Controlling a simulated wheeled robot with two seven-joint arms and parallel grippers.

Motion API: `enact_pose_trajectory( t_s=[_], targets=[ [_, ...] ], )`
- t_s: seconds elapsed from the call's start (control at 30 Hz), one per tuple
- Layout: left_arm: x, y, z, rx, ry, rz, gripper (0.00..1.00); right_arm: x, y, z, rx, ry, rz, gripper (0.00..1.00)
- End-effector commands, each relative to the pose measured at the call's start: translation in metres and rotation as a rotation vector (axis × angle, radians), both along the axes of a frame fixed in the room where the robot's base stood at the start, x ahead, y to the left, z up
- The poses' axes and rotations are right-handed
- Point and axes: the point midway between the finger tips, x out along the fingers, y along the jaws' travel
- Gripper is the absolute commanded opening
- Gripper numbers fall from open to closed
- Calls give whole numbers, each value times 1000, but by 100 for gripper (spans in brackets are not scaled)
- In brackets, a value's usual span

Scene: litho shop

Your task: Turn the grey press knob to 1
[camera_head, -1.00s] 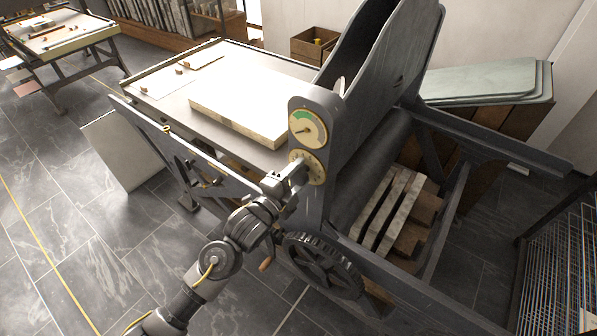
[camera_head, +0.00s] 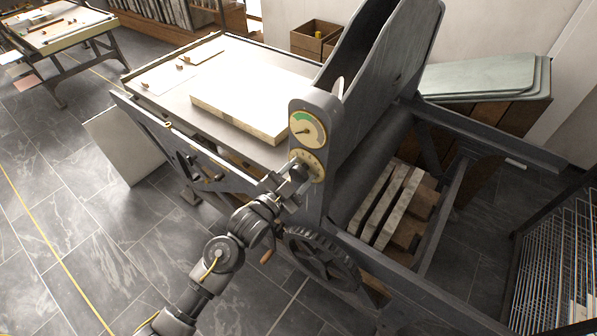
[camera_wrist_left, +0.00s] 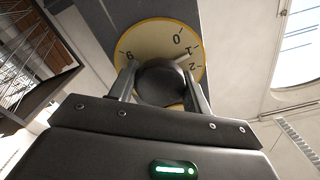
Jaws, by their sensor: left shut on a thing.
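The grey press knob (camera_wrist_left: 162,82) is a dark round knob at the middle of a yellow number dial (camera_wrist_left: 158,38). The dial shows 9, 0, 1 and 2; a light pointer-like edge lies close to the 1, but I cannot tell its exact setting. In the head view the dial (camera_head: 316,166) is on the press's side post, below a round gauge. My left gripper (camera_wrist_left: 163,88) is shut on the knob, one finger on each side, and it also shows in the head view (camera_head: 292,177). The knob's lower part is hidden behind the gripper body. My right gripper is not in view.
The gauge (camera_head: 306,129) with a green sector sits just above the dial. A spoked handwheel (camera_head: 322,262) is below my left gripper. The press bed (camera_head: 157,86) carries a pale slab (camera_head: 250,98). Open tiled floor (camera_head: 75,215) lies to the left.

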Motion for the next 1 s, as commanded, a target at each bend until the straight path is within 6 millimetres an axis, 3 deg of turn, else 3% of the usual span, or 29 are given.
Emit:
enact_pose_trajectory(
  t_s=[0.6,0.63,0.77,1.0],
  targets=[
    [0,0,-1,-32,25,0,26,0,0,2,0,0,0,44],
    [0,0,-1,-31,25,-1,51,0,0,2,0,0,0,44],
    [0,0,-1,-32,25,0,68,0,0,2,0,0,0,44],
    [0,0,0,-31,23,-1,70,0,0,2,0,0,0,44]
  ],
)
